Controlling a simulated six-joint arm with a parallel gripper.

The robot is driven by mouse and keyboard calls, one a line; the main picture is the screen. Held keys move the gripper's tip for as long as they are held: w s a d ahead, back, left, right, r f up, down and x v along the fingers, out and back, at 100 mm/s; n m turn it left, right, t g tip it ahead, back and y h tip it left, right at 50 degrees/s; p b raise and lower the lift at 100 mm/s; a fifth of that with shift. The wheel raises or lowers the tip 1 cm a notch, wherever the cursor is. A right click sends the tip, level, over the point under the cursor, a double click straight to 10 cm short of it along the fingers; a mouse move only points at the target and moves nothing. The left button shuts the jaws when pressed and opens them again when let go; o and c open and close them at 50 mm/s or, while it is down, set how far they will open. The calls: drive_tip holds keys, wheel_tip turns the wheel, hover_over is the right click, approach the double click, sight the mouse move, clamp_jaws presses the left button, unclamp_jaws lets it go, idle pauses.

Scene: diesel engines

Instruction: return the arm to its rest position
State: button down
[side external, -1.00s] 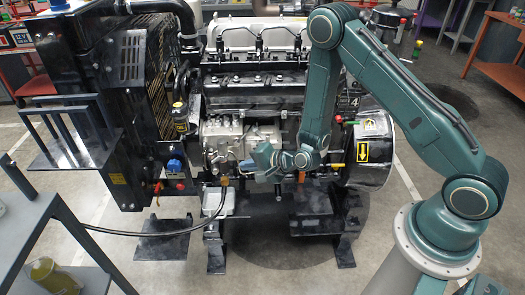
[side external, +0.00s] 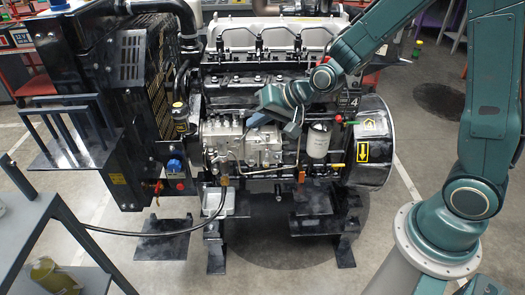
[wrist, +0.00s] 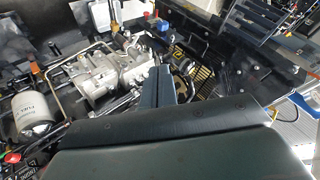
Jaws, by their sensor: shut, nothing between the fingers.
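My gripper (side external: 257,120) is shut and empty in the side view. It hangs in front of the diesel engine (side external: 250,75), just above the silver injection pump (side external: 240,147), at the end of my green arm. In the wrist view my gripper (wrist: 172,84) shows as dark fingers close together, with the pump (wrist: 118,73) to their left. I cannot tell how far the fingertips are from the engine.
A white filter (side external: 318,140) sits right of the pump, beside a red-handled part (side external: 340,118). The black radiator assembly (side external: 130,90) stands at left. A grey cart (side external: 40,225) is at front left. The floor before the engine is mostly clear.

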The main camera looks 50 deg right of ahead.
drive_tip(key=s+d+r+n+g+h, duration=0.1)
drive_tip(key=s+d+r+n, duration=0.2)
drive_tip(key=s, duration=1)
drive_tip(key=s+d+r+n+g+h, duration=0.2)
drive_tip(key=s+d+r+n, duration=0.1)
drive_tip(key=s+r, duration=0.7)
drive_tip(key=s, duration=0.3)
drive_tip(key=shift+s, duration=0.15)
